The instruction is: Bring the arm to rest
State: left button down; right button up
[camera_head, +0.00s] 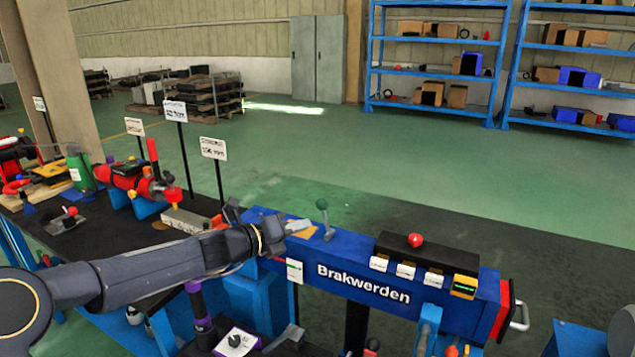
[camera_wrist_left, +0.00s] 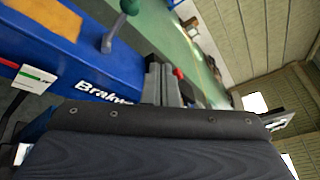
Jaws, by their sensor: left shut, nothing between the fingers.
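My left arm comes in from the left in the head view and reaches across the workbench. My left gripper (camera_head: 298,226) is at the left end of the blue crane beam marked "Brakwerden" (camera_head: 345,270), close to the green-knobbed lever (camera_head: 324,220). Its fingers look shut and hold nothing. I cannot tell whether they touch the beam. In the wrist view the gripper's fingers (camera_wrist_left: 168,85) show beyond the dark wrist body, with the blue beam (camera_wrist_left: 60,60) and the lever (camera_wrist_left: 115,28) to their left. My right gripper is not in view.
A red-knobbed black control box (camera_head: 425,250) sits on the beam. A red crane unit (camera_head: 125,175) and sign posts (camera_head: 213,148) stand at the left. Blue shelves (camera_head: 435,73) stand far back. The green floor (camera_head: 330,150) behind the bench is clear.

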pick_arm(q)
jog(key=s+a+r+m+g+y+p, duration=0.1)
jog(key=s+a+m+g, duration=0.1)
jog(key=s+m, duration=0.8)
jog(key=s+a+r+m+g+y, duration=0.1)
jog(key=s+m+g+y, duration=0.1)
jog(key=s+m, duration=0.85)
jog(key=s+a+f+m+y, duration=0.2)
jog(key=s+a+f+m, duration=0.2)
jog(key=s+m, duration=0.3)
jog(key=s+a+f+m+g+y+p, duration=0.1)
jog(key=s+a+f+m, duration=0.3)
jog(key=s, duration=0.9)
jog(key=a+m+y, duration=0.1)
jog(key=m, duration=0.2)
jog(key=shift+s+a+f+g+y+p, duration=0.2)
jog(key=shift+s+g+y+p, duration=0.1)
jog(key=shift+y, duration=0.1)
